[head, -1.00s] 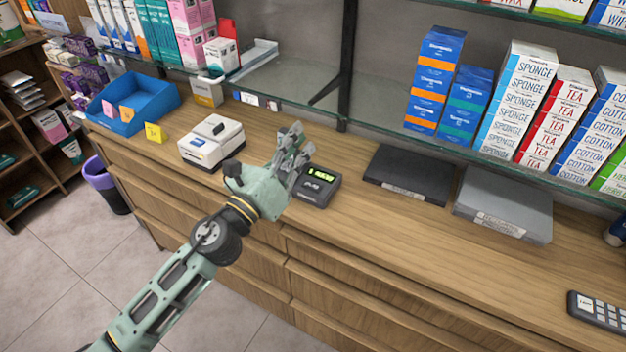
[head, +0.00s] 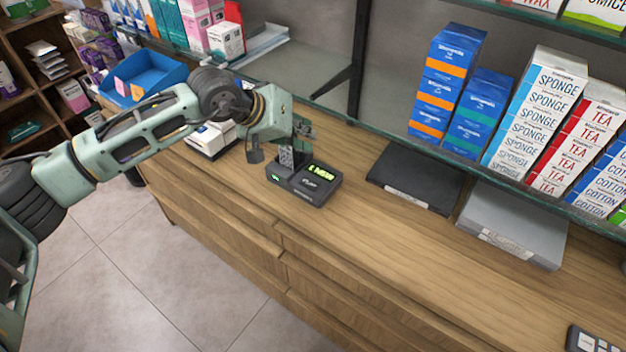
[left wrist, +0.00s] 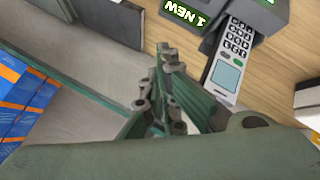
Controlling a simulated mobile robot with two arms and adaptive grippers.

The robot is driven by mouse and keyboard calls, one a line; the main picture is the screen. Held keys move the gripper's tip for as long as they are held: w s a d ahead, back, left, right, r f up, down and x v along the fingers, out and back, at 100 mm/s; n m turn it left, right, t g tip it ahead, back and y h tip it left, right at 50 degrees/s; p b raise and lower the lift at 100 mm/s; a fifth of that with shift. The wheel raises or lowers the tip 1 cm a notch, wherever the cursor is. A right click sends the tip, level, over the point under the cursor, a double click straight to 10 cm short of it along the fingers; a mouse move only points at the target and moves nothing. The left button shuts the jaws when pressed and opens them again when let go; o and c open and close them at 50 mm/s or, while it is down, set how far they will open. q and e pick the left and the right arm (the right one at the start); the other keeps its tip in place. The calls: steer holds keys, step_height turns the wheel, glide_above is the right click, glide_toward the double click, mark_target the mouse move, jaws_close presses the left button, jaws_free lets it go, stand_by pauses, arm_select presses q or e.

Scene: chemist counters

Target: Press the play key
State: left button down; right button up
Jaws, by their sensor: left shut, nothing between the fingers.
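The dark answering machine (head: 312,197) sits on the wooden counter, with a lit green display reading "1 NEW" (head: 321,171). A key with small pale lettering, apparently the play key (head: 309,182), is on its top below the display. The left wrist view shows the handset (left wrist: 233,55) and part of the machine (left wrist: 205,22) at the top; the key is not visible there. My left gripper (head: 306,131) is shut and empty, above and behind the machine, apart from the key. Its fingers (left wrist: 163,50) also show in the wrist view.
A black flat box (head: 415,178) and a grey one (head: 515,225) lie to the right. A white device (head: 207,140) stands left, partly behind my arm. The glass shelf (head: 385,135) with boxes borders the back. The counter front is clear.

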arm_select(q)
glide_above(307, 178)
step_height(307, 178, down, 6)
steer(key=shift+f, duration=0.1)
steer(key=shift+f+b, duration=0.85)
steer(key=shift+b, duration=0.2)
steer(key=shift+w+f+b, duration=0.1)
steer(key=shift+f+b, duration=0.4)
steer(key=shift+b, duration=0.1)
arm_select(e)
steer(key=f, duration=0.3)
steer(key=shift+s+a+f, duration=0.15)
steer(key=shift+a+f, duration=0.05)
steer(key=shift+a, duration=0.05)
arm_select(q)
steer(key=shift+r, duration=0.1)
arm_select(e)
steer(key=shift+a, duration=0.25)
